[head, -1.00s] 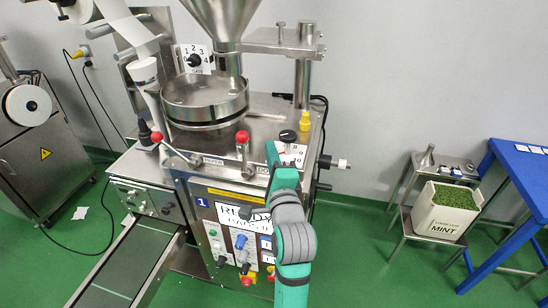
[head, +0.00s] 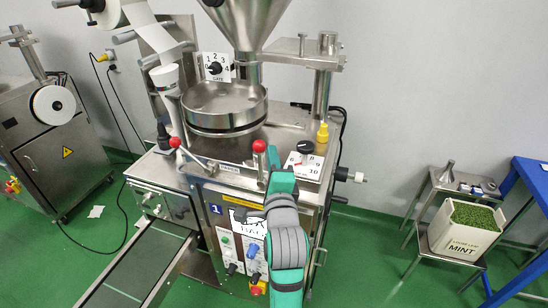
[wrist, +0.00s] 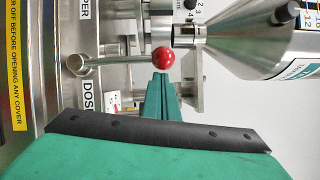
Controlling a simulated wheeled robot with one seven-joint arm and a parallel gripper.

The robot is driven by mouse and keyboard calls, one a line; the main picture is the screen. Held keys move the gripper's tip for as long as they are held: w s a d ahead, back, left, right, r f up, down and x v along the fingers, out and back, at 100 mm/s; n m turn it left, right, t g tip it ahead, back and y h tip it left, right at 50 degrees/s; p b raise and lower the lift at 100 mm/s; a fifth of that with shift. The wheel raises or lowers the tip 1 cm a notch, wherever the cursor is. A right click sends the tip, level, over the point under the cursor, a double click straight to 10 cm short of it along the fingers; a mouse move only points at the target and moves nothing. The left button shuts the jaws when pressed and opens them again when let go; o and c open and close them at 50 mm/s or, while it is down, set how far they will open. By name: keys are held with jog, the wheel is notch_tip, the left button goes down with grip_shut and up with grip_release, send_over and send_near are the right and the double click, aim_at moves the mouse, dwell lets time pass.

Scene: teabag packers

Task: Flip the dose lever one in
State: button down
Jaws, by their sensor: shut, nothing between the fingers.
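The dose lever is a metal rod with a red ball knob (head: 259,146), standing nearly upright on the front of machine 1. In the wrist view its knob (wrist: 163,60) is at the middle, its rod (wrist: 115,62) runs left to a round pivot, and a DOSE label (wrist: 88,95) is beside it. My gripper (head: 272,172) is just right of and below the knob. In the wrist view my green fingers (wrist: 160,84) are shut and empty, their tips close below the knob. I cannot tell whether they touch it. My arm hides part of the front panel.
A second red-knobbed lever (head: 175,143) leans up and left on the same machine. A dial panel (head: 303,166) with a black knob and a yellow-capped post (head: 322,134) are close on the right. The hopper cone (wrist: 245,40) is near in the wrist view.

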jog(key=w+a+f+n+g+h, duration=0.1)
jog(key=w+a+n+g+h, duration=0.1)
jog(key=a+n, duration=0.6)
jog(key=w+a+g, duration=0.1)
jog(key=a, duration=0.2)
jog(key=shift+w+f+g, duration=0.3)
jog(key=shift+g, duration=0.1)
jog(key=shift+a+f+n, duration=0.15)
jog(key=shift+n, duration=0.15)
jog(key=s+d+r, duration=0.4)
jog(key=s+r, duration=0.1)
jog(key=s, duration=0.5)
jog(key=shift+r, duration=0.35)
jog(key=shift+w, duration=0.1)
